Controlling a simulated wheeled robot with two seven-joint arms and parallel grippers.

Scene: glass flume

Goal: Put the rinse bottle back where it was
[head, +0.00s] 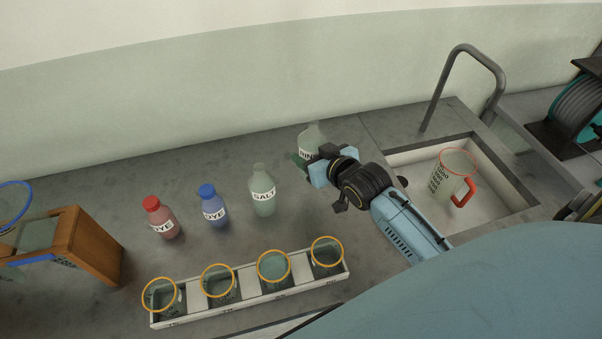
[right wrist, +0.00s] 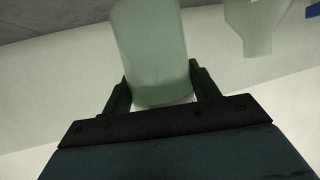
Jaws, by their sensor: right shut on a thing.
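The rinse bottle (head: 312,139), pale translucent with a white label partly reading "RIN", is at the back of the bench, right of the salt bottle (head: 263,191). My right gripper (head: 304,163) is shut on it, and the gripper hides its lower part. In the right wrist view the rinse bottle (right wrist: 150,50) stands between the two fingers of my right gripper (right wrist: 155,85). I cannot tell whether its base touches the bench. My left gripper is not in view.
A red dye bottle (head: 162,218) and a blue dye bottle (head: 212,207) stand left of the salt bottle. A white rack (head: 255,293) with several orange-rimmed beakers lies in front. A sink (head: 498,207) holding a red-handled jug (head: 453,176) is at right.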

